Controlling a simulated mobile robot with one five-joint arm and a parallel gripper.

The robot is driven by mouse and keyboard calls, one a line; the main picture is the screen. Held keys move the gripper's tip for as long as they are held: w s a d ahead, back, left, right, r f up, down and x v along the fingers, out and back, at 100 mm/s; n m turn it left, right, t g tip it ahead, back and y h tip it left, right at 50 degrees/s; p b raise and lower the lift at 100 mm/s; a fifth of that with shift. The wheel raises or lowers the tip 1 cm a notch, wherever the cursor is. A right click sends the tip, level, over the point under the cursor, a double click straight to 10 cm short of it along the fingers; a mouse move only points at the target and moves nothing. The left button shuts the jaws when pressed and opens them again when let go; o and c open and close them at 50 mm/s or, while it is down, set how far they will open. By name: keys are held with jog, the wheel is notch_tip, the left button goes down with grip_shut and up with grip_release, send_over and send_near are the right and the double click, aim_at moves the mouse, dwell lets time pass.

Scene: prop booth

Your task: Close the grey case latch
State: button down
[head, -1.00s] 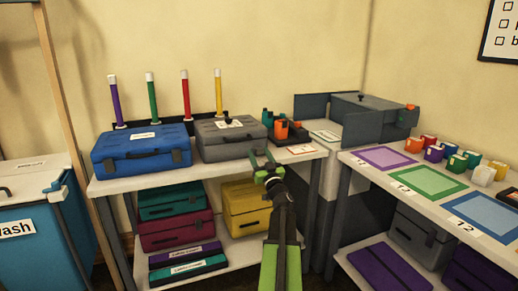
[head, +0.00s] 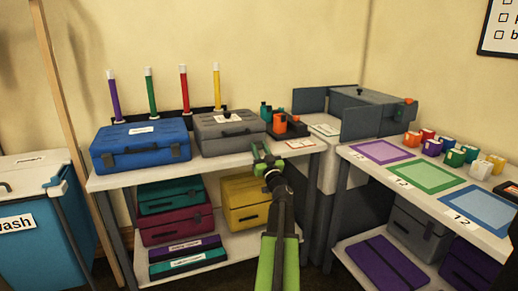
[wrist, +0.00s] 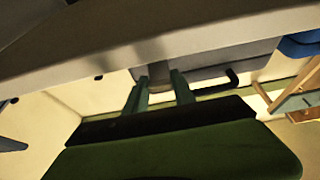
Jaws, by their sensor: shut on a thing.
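The grey case (head: 222,146) stands on the white table top beside the blue case, its lid down and its dark handle on the front. My gripper (head: 260,152) is at the front right of the grey case. In the wrist view, which looks upside down, my gripper's two green fingers (wrist: 160,86) reach to the case front (wrist: 215,58) beside the black handle (wrist: 218,84). They are shut on a small grey piece there, the latch (wrist: 159,72). The fingers hide most of it, so I cannot tell how far it is closed.
The blue case (head: 140,150) stands left of the grey case. A dark holder with orange and green parts (head: 287,126) and a card (head: 300,143) are to its right. The table's front edge (wrist: 120,65) runs close to my gripper. More cases lie on the shelf below.

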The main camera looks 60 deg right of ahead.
jog(key=shift+w+r+g+y+p, duration=0.1)
jog(key=shift+r+g+y+p, duration=0.65)
jog(key=shift+p, duration=1.9)
notch_tip(320, 180, up, 2)
jog(key=g+y+p, duration=0.1)
jog(key=g+p, duration=0.1)
jog(key=p, duration=0.4)
jog(key=shift+w+d, duration=0.1)
jog(key=p, duration=0.2)
jog(key=g+y+p, duration=0.1)
jog(key=p, duration=0.1)
jog(key=g+p, duration=0.1)
jog(key=p, duration=0.1)
jog(key=shift+w+d+r+y+p, duration=0.2)
jog(key=shift+w+r+y+p, duration=0.1)
jog(key=shift+y+p, duration=0.1)
jog(key=p, duration=0.1)
jog(key=g+p, duration=0.1)
jog(key=p, duration=0.1)
jog(key=shift+w+d+g+y, duration=0.1)
jog(key=shift+w+g+y, duration=0.05)
jog(key=shift+g+y, duration=0.15)
jog(key=shift+f+y, duration=0.15)
jog(key=shift+y, duration=0.1)
jog(key=shift+f, duration=0.1)
jog(key=c, duration=1)
grip_release()
jog(key=shift+c, duration=0.2)
